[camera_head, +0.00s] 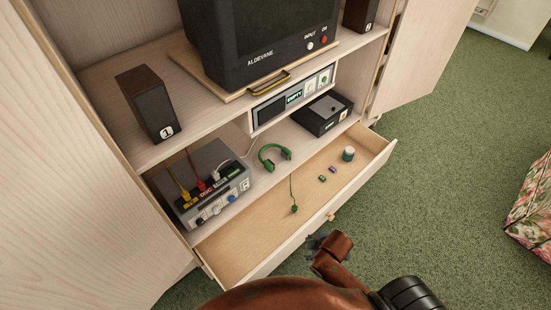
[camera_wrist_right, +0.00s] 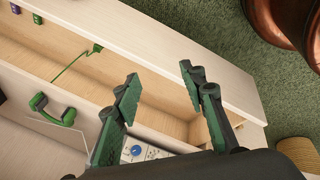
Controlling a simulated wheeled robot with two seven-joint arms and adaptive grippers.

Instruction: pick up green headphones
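The green headphones (camera_head: 273,154) lie on the lower shelf, behind the open drawer and between a grey device and a black box. Their thin cable hangs forward into the drawer, with a green plug (camera_head: 294,208) on the drawer floor. In the right wrist view the headphones (camera_wrist_right: 52,110) show at the left, with the cable and plug (camera_wrist_right: 97,48) above them. My right gripper (camera_wrist_right: 160,74) is open and empty over the drawer, to the right of the headphones and apart from them. In the head view its fingers are not clearly visible. My left gripper is not in view.
The open drawer (camera_head: 242,240) holds a small jar (camera_head: 348,153) and little green and purple pieces. The grey device (camera_head: 210,185) with coloured cables and the black box (camera_head: 322,113) flank the headphones. A speaker (camera_head: 148,103) and a television stand above. Cabinet doors stand open.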

